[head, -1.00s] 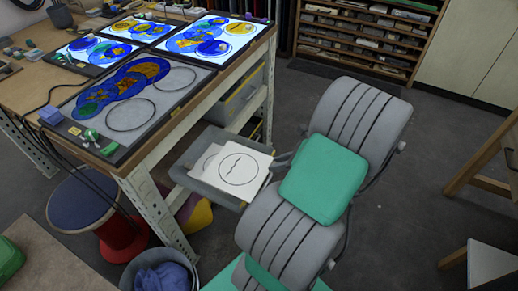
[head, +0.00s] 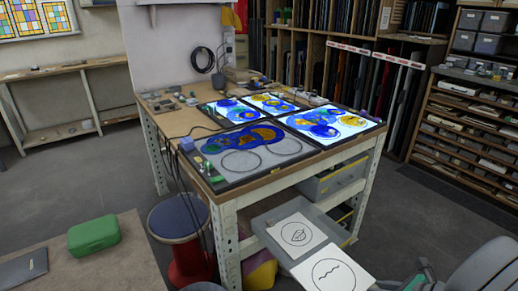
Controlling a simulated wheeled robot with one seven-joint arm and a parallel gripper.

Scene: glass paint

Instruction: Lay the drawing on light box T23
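A white drawing (head: 334,272) with a black circle and a wavy line is at the bottom of the head view, beside the pulled-out tray and tilted. My gripper (head: 380,285) is at its right edge, low and partly cut off; it appears shut on the drawing, though the fingertips are hard to see. Light boxes lie on the workbench. The front-left light box (head: 256,164) is unlit, with coloured glass discs and two empty ring outlines. A back-left box (head: 207,112), a back-right box (head: 254,97) and a front-right box (head: 354,131) glow. No T23 label is readable.
The grey tray (head: 262,220) under the bench (head: 235,191) holds another drawing (head: 297,232) with a leaf-like shape. A blue-topped stool (head: 178,219) stands at the bench's left. A green case (head: 93,236) is on a low table. Cables hang at the bench's left corner.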

